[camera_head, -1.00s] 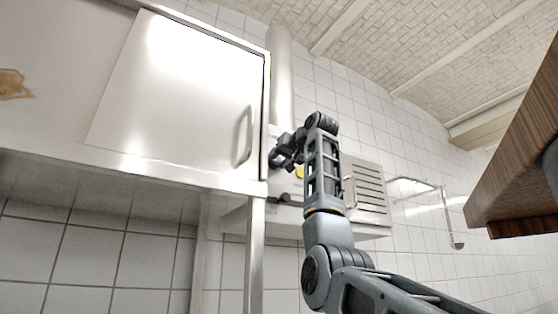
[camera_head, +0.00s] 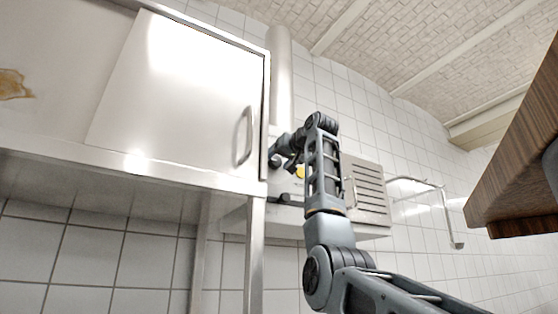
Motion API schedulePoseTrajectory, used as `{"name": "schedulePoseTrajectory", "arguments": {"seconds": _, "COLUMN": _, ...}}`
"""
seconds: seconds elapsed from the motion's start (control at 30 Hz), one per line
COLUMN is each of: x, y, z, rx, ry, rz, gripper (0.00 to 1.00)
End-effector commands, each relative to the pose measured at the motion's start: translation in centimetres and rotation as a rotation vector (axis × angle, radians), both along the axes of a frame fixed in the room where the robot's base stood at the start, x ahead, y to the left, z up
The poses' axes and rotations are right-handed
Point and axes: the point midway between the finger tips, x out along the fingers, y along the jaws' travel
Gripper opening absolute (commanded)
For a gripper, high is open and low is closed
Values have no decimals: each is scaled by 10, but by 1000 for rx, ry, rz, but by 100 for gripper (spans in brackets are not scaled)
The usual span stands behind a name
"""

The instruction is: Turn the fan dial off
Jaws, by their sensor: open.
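A grey metal unit (camera_head: 367,190) with a slatted front hangs on the tiled wall, partly behind my arm. A small yellow round spot (camera_head: 300,172) shows on its face just left of my arm. A dark bar-shaped part (camera_head: 290,199) sits below the yellow spot. I cannot tell which of these is the fan dial. My gripper (camera_head: 276,161) is at the unit's left side, close to the cabinet edge. It is open, small and dark, and its fingertips are partly hidden. I cannot tell whether it touches anything.
A steel cabinet door (camera_head: 180,85) with a handle (camera_head: 243,137) stands close on the left of my gripper. A steel post (camera_head: 256,255) is below it. A metal rail (camera_head: 448,215) is right of the unit. A wooden edge (camera_head: 515,150) juts in at right.

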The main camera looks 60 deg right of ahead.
Motion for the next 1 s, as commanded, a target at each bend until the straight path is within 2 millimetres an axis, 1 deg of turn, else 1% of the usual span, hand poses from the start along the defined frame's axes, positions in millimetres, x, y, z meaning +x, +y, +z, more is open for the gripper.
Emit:
{"name": "schedulePoseTrajectory", "arguments": {"seconds": 0.17, "x": 0, "y": 0, "z": 0, "rx": -1, "ry": -1, "rz": 1, "gripper": 69}}
{"name": "schedulePoseTrajectory", "arguments": {"seconds": 0.27, "x": -4, "y": 3, "z": 0, "rx": -2, "ry": -3, "rz": 0, "gripper": 69}}
{"name": "schedulePoseTrajectory", "arguments": {"seconds": 0.37, "x": -14, "y": 9, "z": -2, "rx": -2, "ry": -4, "rz": 0, "gripper": 69}}
{"name": "schedulePoseTrajectory", "arguments": {"seconds": 0.6, "x": -47, "y": 30, "z": -2, "rx": -3, "ry": -3, "rz": -1, "gripper": 69}}
{"name": "schedulePoseTrajectory", "arguments": {"seconds": 0.7, "x": -58, "y": 36, "z": -2, "rx": -1, "ry": -2, "rz": 0, "gripper": 69}}
{"name": "schedulePoseTrajectory", "arguments": {"seconds": 0.83, "x": -65, "y": 40, "z": -1, "rx": -1, "ry": -1, "rz": 0, "gripper": 69}}
{"name": "schedulePoseTrajectory", "arguments": {"seconds": 1.0, "x": -67, "y": 41, "z": 0, "rx": 0, "ry": 0, "rz": 0, "gripper": 69}}
